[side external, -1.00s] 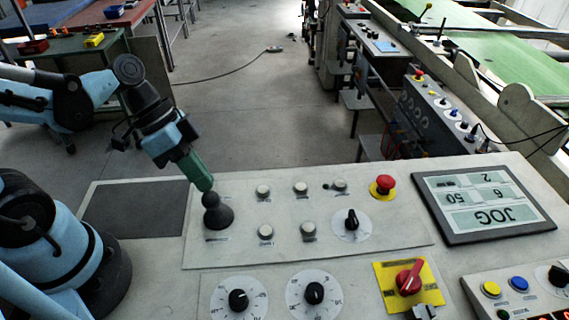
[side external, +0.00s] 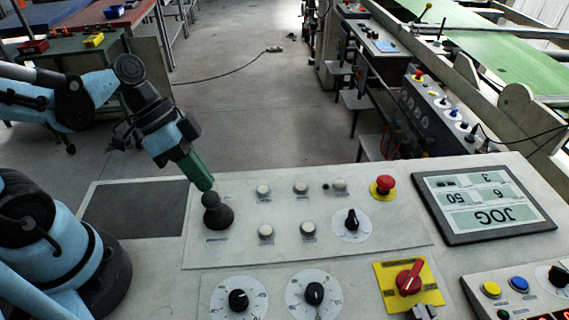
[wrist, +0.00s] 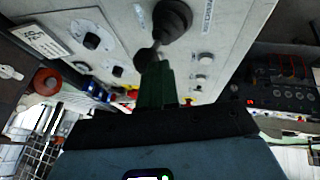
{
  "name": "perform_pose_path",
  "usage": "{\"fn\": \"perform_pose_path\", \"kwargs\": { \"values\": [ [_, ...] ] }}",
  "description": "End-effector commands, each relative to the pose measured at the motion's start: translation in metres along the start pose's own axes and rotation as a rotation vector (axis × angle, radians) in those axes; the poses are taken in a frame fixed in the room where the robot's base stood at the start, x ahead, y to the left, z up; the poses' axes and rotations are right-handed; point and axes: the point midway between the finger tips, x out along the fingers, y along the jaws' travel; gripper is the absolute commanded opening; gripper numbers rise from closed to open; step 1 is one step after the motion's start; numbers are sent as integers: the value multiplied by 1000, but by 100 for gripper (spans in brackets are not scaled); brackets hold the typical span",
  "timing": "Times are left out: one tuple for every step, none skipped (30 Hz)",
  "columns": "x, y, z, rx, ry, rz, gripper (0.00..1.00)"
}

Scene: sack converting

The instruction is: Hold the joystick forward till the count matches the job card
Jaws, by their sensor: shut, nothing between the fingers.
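The black joystick (side external: 217,215) stands at the left of the console's light panel, its stick leaning slightly toward the panel's far left. It also shows at the top of the wrist view (wrist: 172,18). My gripper (side external: 205,184) has green fingers closed together, with their tips against the joystick's knob, pressing from above and behind rather than gripping it. The fingers also show in the wrist view (wrist: 155,82). The display (side external: 484,205) appears upside down and reads JOG, 6, 50 and 3. A white printed card (wrist: 40,41) shows in the wrist view; its text is unreadable.
A red mushroom button (side external: 385,184) on a yellow ring and a black selector knob (side external: 351,222) sit right of the joystick. Several pale buttons lie between. Two dials and a red switch (side external: 409,280) are nearer. A dark flat pad (side external: 135,210) is left of the panel.

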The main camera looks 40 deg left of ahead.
Motion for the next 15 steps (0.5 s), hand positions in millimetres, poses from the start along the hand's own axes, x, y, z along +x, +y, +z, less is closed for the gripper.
{"fn": "perform_pose_path", "kwargs": {
  "values": [
    [0,-2,0,0,1,-1,0],
    [0,-3,0,0,1,-2,0],
    [0,-5,0,0,1,-2,0],
    [1,-6,0,0,1,-3,0],
    [1,-8,0,0,1,-3,0],
    [1,-10,0,0,1,-4,0],
    [1,-11,0,0,1,-4,0],
    [1,-12,0,0,1,-5,0],
    [1,-14,1,0,1,-6,0],
    [1,-14,1,0,1,-6,0],
    [1,-15,1,0,1,-5,0],
    [1,-15,1,0,0,-5,0],
    [1,-15,1,0,0,-4,0],
    [1,-15,1,0,0,-4,0],
    [1,-15,1,0,0,-3,0]
  ]
}}
